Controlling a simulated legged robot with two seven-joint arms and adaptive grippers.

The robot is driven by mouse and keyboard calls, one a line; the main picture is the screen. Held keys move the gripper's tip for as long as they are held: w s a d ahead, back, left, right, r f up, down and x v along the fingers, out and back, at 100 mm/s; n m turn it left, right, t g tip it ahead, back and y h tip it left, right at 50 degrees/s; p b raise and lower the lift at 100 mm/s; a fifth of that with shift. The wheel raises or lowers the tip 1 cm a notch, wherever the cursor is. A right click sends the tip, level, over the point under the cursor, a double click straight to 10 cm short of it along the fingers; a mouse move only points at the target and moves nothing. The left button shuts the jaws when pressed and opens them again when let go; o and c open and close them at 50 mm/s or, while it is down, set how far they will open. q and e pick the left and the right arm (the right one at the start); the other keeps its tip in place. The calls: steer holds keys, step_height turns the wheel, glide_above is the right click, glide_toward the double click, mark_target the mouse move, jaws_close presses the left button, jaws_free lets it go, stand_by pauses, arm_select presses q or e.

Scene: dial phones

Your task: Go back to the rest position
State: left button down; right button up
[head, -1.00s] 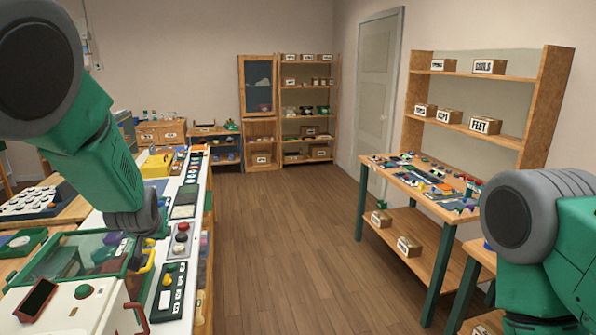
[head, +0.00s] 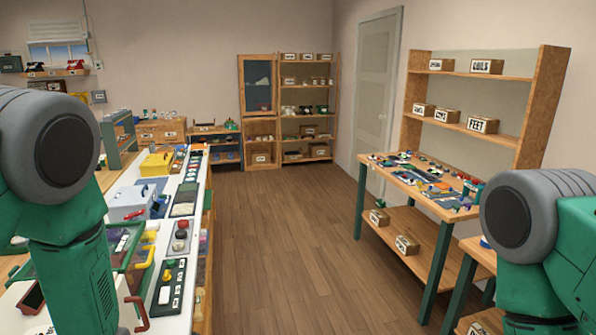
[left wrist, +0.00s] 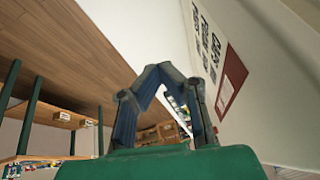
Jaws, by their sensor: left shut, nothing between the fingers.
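My left gripper (left wrist: 160,70) shows in the left wrist view with its two dark fingers meeting at the tips, nothing between them. In the head view my left arm is at the left edge, bent with its grey joint raised and its green link hanging down. The left gripper itself is hidden or out of frame there. My right arm is at the lower right edge of the head view, with its grey joint and green link showing. My right gripper is in neither view.
A long white workbench (head: 174,232) with phone parts and tools runs along the left, beside my left arm. A wooden table (head: 431,197) with small parts stands at right, below labelled shelves (head: 455,128). The wooden floor (head: 285,240) between is clear.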

arm_select(q)
steer(key=s+d+f+g+h, duration=0.1)
steer(key=s+d+f+g, duration=0.1)
steer(key=s, duration=0.8)
steer(key=s+d+f+m+g+h, duration=0.1)
steer(key=s+f, duration=0.1)
steer(key=s, duration=0.7)
steer(key=s+d+f+g, duration=0.2)
steer(key=s, duration=0.8)
arm_select(e)
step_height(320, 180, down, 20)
steer(key=b, duration=1.9)
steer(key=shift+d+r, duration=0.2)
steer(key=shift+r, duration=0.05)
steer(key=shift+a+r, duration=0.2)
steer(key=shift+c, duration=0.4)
arm_select(q)
step_height(320, 180, down, 19)
steer(key=w+m+t, duration=0.1)
steer(key=w, duration=0.1)
steer(key=shift+w+d, duration=0.35)
steer(key=shift+d, duration=0.05)
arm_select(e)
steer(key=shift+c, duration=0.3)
